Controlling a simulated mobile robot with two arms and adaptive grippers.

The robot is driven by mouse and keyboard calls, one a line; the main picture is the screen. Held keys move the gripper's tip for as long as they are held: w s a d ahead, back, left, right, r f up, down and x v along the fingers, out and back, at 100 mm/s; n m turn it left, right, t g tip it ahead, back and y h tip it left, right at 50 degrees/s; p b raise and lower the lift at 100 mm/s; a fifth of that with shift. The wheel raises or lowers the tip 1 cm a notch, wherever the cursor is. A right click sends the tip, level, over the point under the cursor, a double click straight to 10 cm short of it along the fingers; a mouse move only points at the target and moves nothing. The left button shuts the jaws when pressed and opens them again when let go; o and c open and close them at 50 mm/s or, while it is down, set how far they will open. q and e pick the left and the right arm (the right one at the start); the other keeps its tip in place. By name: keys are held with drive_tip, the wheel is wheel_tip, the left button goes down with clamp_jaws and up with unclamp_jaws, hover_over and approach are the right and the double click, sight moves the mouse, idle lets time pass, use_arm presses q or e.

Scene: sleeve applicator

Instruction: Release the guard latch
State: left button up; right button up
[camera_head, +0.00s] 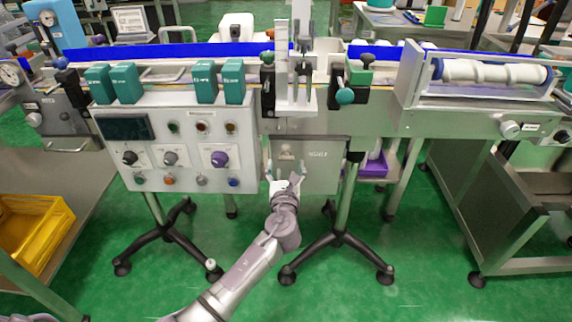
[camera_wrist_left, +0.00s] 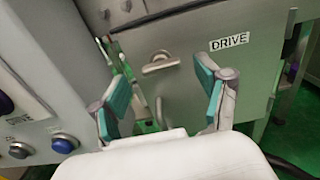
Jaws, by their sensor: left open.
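The guard panel (camera_head: 318,172) is a flat grey metal cover below the conveyor, right of the control box. In the left wrist view the panel (camera_wrist_left: 262,62) carries a DRIVE label. The guard latch (camera_wrist_left: 160,62), a small metal handle on a plate, sits on the panel's face; in the head view the latch (camera_head: 286,150) is small and pale. My left gripper (camera_head: 284,172) is open and empty in front of the panel. In the wrist view its teal-padded fingers (camera_wrist_left: 160,78) stand either side of the latch, apart from it. My right gripper does not show.
The control box (camera_head: 185,150) with knobs and buttons stands close on the left. The conveyor and its sleeve head (camera_head: 295,70) are above. Stand legs (camera_head: 338,235) rise near my arm. A yellow crate (camera_head: 30,238) is at left.

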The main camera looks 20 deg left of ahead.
sight(286, 158)
use_arm(q)
drive_tip(key=shift+x, duration=1.3)
drive_tip(key=c, duration=1.2)
